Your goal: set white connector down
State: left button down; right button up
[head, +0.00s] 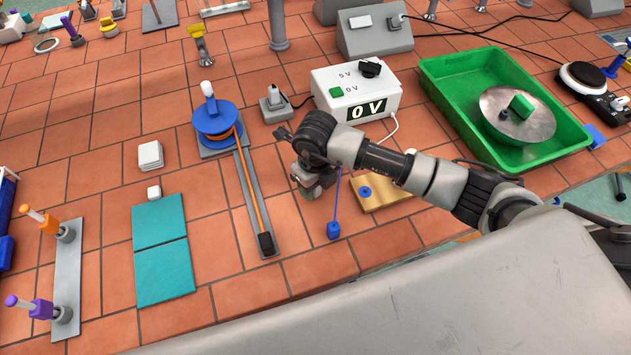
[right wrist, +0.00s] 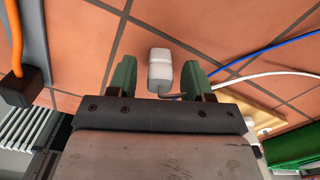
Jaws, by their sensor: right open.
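The white connector (right wrist: 160,68) shows in the right wrist view, a small white block with a grey band and a short cable at its near end. It lies between the two green fingertips of my right gripper (right wrist: 158,80), with gaps on both sides. Tile shows around it; I cannot tell whether it rests on the tile. In the head view my right gripper (head: 312,188) points down over the bench, left of the brass plate (head: 398,197), and the connector is hidden there. My left gripper is not in view.
A white power box (head: 355,92) reading 0 V stands behind my right gripper. A blue plug (head: 333,230) on a blue cable lies close by. A grey strip with an orange cord (head: 262,215) is to the left. A green tray (head: 450,95) is at right.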

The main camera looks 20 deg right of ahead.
jog(key=shift+r, duration=0.3)
notch_tip(320, 180, up, 12)
jog(key=b, duration=0.3)
jog(key=shift+f, duration=0.15)
